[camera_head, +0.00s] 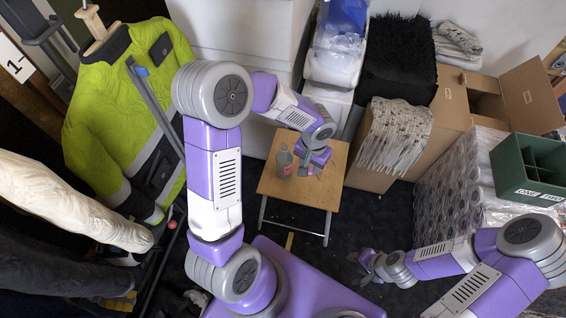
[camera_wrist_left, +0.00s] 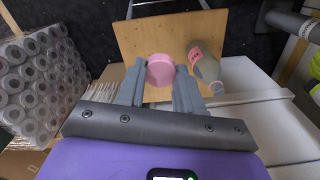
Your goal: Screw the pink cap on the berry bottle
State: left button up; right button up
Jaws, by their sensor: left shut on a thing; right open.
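The berry bottle (camera_head: 285,162) stands on a small wooden table, a clear bottle with a pink label. It also shows in the left wrist view (camera_wrist_left: 207,66), right of the fingers. My left gripper (camera_head: 309,169) is over the table, just right of the bottle and apart from it. In the left wrist view its fingers are shut on the round pink cap (camera_wrist_left: 160,70), which sits between the two fingertips. My right gripper (camera_head: 365,262) is open and empty, low over the dark floor to the right of the table.
The wooden table (camera_head: 279,193) has bare top around the bottle. A cardboard box (camera_head: 379,174) with insulation stands close to its right. A green crate (camera_head: 526,168) and wrapped rolls (camera_head: 455,175) are further right. A hi-vis jacket (camera_head: 110,110) hangs at left.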

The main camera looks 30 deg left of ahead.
aim_at(284, 157)
jog(key=k, duration=0.5)
jog(key=z, duration=1.4)
jog(key=i, duration=1.05)
jog(key=u, duration=3.2)
